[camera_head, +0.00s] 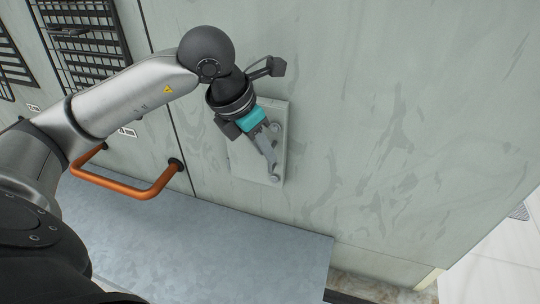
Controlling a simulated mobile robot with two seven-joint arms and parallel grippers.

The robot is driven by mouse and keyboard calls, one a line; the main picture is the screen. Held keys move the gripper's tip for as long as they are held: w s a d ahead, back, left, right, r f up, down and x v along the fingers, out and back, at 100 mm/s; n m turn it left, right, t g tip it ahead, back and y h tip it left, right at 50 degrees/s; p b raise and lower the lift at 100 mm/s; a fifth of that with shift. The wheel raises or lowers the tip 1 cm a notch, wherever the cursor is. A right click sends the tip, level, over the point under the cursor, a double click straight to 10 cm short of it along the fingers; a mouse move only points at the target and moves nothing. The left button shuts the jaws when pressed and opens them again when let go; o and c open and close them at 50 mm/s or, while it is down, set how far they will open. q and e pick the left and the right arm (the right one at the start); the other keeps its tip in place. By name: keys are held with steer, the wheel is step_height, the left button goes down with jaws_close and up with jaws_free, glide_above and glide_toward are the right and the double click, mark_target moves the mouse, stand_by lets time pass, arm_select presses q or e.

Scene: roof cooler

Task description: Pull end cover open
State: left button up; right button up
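The end cover (243,165) is a small pale grey rectangular panel on the large grey-green wall, right of the panel seam. Round fittings show at its right edge, one near the top and one at the lower right corner (275,178). My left arm reaches in from the left, and my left gripper (270,165) is in front of the cover, with its fingers pointing down toward the lower right corner. The fingers overlap in this view, so their opening and any contact with the cover are unclear. The cover appears flat against the wall. My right gripper is not in view.
An orange handle (150,192) sticks out of the wall at the left, below my forearm. Black louvred grilles (88,45) are at the upper left. A grey ledge (230,250) runs below the wall. The wall to the right (400,110) is clear.

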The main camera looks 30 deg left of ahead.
mark_target(270, 169)
arm_select(q)
steer(key=shift+x, duration=1.95)
steer(key=shift+c, duration=0.4)
jaws_close()
steer(key=shift+w+r, duration=0.1)
